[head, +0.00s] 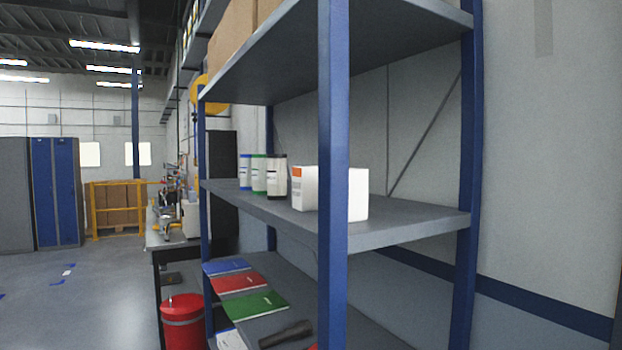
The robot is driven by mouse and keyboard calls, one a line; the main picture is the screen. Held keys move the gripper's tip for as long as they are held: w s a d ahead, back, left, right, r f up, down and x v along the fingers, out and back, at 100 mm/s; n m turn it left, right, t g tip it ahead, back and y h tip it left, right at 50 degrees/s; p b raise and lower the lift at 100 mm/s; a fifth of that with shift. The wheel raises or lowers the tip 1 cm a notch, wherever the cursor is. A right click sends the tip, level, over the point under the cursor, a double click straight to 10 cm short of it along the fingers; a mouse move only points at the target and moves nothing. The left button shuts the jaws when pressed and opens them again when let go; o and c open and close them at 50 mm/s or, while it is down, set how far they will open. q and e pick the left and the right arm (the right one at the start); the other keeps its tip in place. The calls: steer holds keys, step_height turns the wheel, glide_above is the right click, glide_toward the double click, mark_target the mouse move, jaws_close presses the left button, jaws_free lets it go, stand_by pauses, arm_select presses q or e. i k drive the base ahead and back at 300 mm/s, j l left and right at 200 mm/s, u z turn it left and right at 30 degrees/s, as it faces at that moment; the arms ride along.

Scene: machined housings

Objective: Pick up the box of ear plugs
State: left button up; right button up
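A white box with an orange patch (304,189) stands on the middle shelf (410,222), partly hidden behind the blue front post. It may be the box of ear plugs, but its print is too small to read. Its right part shows on the other side of the post. Neither of my grippers is in view.
Several cylindrical containers (276,177) stand left of the box. Blue posts (333,200) frame the shelf. Binders (255,305) and a dark torch-like object (286,334) lie on the lower shelf. A red bin (183,325) stands at the left. Open floor (80,300) lies further left.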

mark_target(305, 180)
steer(key=z, duration=0.8)
steer(key=j+z, duration=0.15)
steer(key=z, duration=0.3)
steer(key=j+z, duration=0.15)
steer(key=z, duration=0.3)
steer(key=k+j+z, duration=0.1)
steer(key=z, duration=0.3)
steer(key=k+j+z, duration=0.25)
steer(key=z, duration=0.2)
steer(key=k+j+z, duration=0.3)
steer(key=z, duration=0.15)
steer(key=k+j+z, duration=0.15)
steer(key=k, duration=0.25)
steer(key=k+j+z, duration=0.2)
steer(key=k, duration=0.75)
